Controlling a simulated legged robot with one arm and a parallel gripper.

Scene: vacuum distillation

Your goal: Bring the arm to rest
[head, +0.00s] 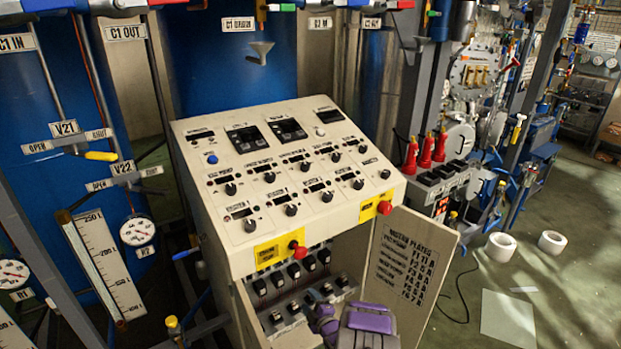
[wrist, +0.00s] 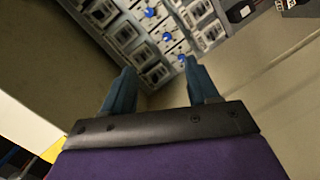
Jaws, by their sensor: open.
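My gripper (wrist: 160,92) is open in the wrist view, with its two blue-grey fingers apart and nothing between them. It faces the lower breaker panel (wrist: 150,30), which has rows of switches and blue knobs. In the head view my purple arm parts show at the bottom centre, in front of the open lower bay of the control console (head: 235,215). The gripper's fingers are hard to make out there. I cannot tell the exact gap between the fingers and the panel.
The console's open door (head: 408,265) stands right of the bay. Red (head: 384,207) and other red push buttons stick out from the console front. Gauges and valves with a yellow handle (head: 101,156) are at left. Two white rolls (head: 501,247) lie on the floor at right, where there is free room.

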